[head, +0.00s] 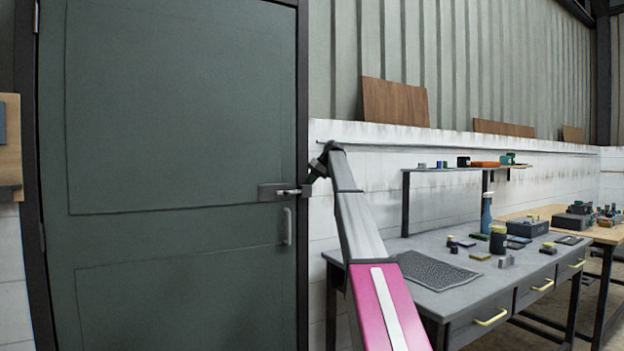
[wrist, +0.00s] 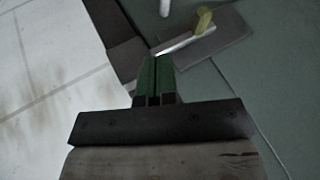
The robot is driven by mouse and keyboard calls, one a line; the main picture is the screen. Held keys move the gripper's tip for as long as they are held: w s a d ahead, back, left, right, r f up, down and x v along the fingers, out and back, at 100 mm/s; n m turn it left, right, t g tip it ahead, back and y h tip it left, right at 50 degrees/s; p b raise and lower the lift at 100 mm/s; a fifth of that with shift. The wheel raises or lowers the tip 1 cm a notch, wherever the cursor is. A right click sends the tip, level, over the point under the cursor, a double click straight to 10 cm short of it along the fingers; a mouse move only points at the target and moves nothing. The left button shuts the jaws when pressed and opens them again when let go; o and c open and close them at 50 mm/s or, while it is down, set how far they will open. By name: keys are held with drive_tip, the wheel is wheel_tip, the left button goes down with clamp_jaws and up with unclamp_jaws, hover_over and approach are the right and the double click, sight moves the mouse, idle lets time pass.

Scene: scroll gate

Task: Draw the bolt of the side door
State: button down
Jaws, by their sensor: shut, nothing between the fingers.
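The side door (head: 180,110) is a dark green panel that stands closed in its dark frame at the left of the head view. Its bolt (head: 289,192) sits on a grey plate at the door's right edge. In the wrist view the bolt is a silver rod (wrist: 184,42) with a yellowish knob (wrist: 203,17), on a grey plate (wrist: 225,43). My gripper (wrist: 155,60) is shut and empty, its green fingers together. The fingertips are close to the rod's frame-side end, away from the knob. I cannot tell whether they touch it. My arm hides part of the door frame.
A pale door handle (head: 287,226) is below the bolt. To the right, a grey workbench (head: 455,290) with drawers carries a bottle (head: 486,212), a dark mat (head: 430,269) and small items. A shelf (head: 440,169) runs above it. The door's front is clear.

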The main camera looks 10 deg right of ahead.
sight(281, 192)
drive_tip(key=x, duration=0.6)
drive_tip(key=shift+a+f, duration=0.15)
drive_tip(key=shift+f, duration=0.1)
drive_tip(key=a, duration=0.1)
drive_tip(key=s+a, duration=0.1)
drive_tip(key=shift+a, duration=0.3)
drive_tip(key=shift+s+a, duration=0.1)
drive_tip(key=shift+a, duration=0.5)
drive_tip(key=a, duration=0.2)
drive_tip(key=s+a, duration=0.1)
drive_tip(key=a, duration=0.1)
drive_tip(key=s+a, duration=0.1)
drive_tip(key=a, duration=0.1)
drive_tip(key=shift+a, duration=0.1)
